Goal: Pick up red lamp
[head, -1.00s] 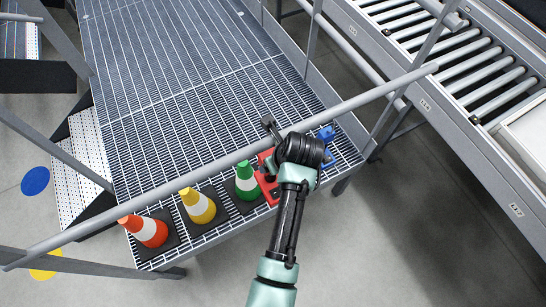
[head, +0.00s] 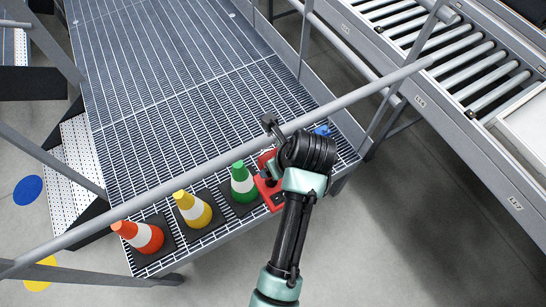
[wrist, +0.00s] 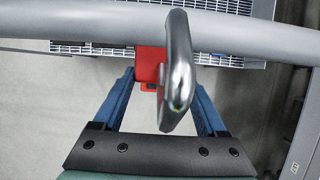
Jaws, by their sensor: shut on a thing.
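The red lamp (head: 271,194) is at the front edge of the grating, right of the green cone, partly hidden by my wrist in the head view. In the wrist view its red body (wrist: 149,62) lies beyond my gripper (wrist: 164,78). A shiny metal loop rises between the two blue fingers. My gripper is shut on the lamp, though the contact itself is not clear. Whether the lamp is clear of the grating cannot be told.
Orange (head: 140,236), yellow (head: 192,209) and green (head: 242,182) cones stand in a row to the left. A grey rail (head: 220,165) crosses above the grating. A blue object (head: 322,130) is beyond my wrist. A roller conveyor (head: 465,70) is at right.

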